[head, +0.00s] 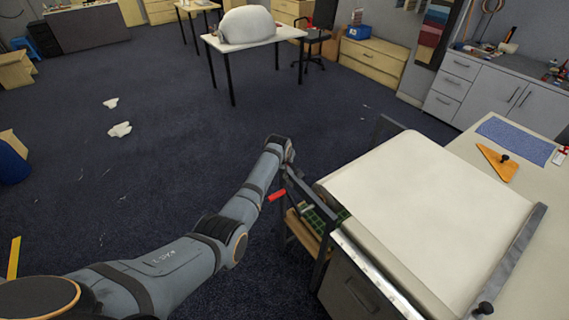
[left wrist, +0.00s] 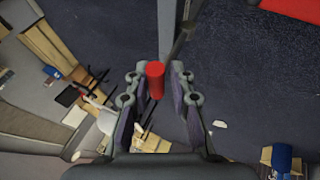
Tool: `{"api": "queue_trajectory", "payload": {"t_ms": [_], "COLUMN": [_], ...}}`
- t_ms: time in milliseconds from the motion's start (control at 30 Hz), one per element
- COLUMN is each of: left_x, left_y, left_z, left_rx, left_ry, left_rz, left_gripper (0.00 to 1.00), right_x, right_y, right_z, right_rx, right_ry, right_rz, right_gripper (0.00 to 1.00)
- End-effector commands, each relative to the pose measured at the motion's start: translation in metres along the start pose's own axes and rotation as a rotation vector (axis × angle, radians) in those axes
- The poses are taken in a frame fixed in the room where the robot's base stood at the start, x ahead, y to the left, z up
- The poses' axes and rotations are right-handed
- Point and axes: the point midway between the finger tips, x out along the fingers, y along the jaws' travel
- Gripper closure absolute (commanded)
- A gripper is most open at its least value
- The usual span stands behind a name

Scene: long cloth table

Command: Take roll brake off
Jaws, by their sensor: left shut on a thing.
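The brake lever's red grip (head: 277,195) shows beside the left end of the cloth table, just below the end of my left arm. In the left wrist view the red grip (left wrist: 155,80) sits between the fingers, with a dark rod beside it. My left gripper (left wrist: 157,82) is shut on this grip; in the head view its fingers are mostly hidden. My right gripper is in neither view.
A dark bar with a knob (head: 510,255) lies across the cloth's right end. An orange tool (head: 497,162) and a blue patterned mat (head: 515,140) lie on the table's far side. A shelf with green items (head: 318,218) stands under the roll. Open floor lies left.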

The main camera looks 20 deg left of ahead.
Motion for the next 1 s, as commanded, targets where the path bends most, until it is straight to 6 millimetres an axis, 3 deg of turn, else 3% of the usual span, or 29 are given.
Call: {"api": "queue_trajectory", "payload": {"t_ms": [33,400,433,533,1000], "left_x": [-0.0026,-0.003,-0.003,-0.0028,-0.0007], "left_y": [0.0084,0.0097,0.0098,0.0092,0.0041], "left_z": [0.0004,0.001,0.0011,0.0012,0.0013], "left_rx": [-0.006,-0.008,-0.008,-0.007,-0.003], "left_ry": [0.0,-0.002,-0.002,-0.002,-0.002], "left_rz": [0.02,0.023,0.023,0.021,0.01], "left_gripper": [1.0,1.0,0.75,0.61,0.61], "right_x": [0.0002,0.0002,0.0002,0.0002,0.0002], "right_y": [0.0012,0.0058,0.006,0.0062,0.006], "right_z": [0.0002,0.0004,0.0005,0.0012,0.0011], "right_rx": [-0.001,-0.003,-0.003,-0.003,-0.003], "right_ry": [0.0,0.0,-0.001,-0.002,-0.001], "right_rz": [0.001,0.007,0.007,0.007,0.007], "right_gripper": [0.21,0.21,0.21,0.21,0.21]}}
